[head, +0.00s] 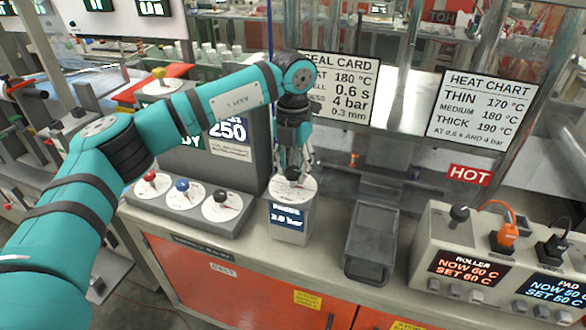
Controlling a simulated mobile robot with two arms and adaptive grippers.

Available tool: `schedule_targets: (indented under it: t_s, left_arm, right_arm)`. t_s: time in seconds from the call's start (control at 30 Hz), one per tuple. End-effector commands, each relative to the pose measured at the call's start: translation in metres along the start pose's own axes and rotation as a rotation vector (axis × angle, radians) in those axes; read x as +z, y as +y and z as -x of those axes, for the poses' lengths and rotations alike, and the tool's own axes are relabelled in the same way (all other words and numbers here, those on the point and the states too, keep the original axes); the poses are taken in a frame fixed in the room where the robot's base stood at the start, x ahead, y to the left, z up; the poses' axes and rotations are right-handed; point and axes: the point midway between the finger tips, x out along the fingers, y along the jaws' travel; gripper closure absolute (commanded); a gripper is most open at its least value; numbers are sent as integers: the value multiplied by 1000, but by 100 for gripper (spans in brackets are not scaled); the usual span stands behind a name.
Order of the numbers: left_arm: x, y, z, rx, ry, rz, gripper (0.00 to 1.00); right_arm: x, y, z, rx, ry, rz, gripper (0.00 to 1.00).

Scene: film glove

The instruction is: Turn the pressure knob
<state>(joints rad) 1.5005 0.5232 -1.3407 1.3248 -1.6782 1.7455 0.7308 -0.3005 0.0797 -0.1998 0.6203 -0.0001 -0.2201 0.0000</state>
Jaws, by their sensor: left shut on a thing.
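The pressure knob (292,174) is dark and sits on a white dial (300,188) on top of a small grey box. The box's front display (286,217) is small, and seems to read about 2.0 or 3.0 bar. My left gripper (293,168) points straight down over the dial, with its fingers shut on the knob and partly hiding it. A white seal card (342,85) behind it lists 180 °C, 0.6 s, 4 bar and 0.3 mm. My right gripper is not in view.
Left of the box is a grey console with red (150,177), blue (182,185) and black (221,196) knobs. A grey tray (371,243) lies to the right. Further right stands a heater unit (471,238) with orange plug, below a HOT sign (469,175).

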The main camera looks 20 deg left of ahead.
Motion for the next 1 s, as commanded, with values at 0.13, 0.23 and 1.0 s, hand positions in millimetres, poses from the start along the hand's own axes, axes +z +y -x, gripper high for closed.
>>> schedule_targets:
  t_s: [0.13,0.23,1.0]
  left_arm:
    - [1,0,2,-1,-6,19,96]
    - [1,0,2,-1,-6,23,96]
    - [1,0,3,-1,-3,21,41]
  right_arm:
    - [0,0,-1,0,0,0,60]
    - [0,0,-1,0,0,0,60]
    - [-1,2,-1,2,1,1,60]
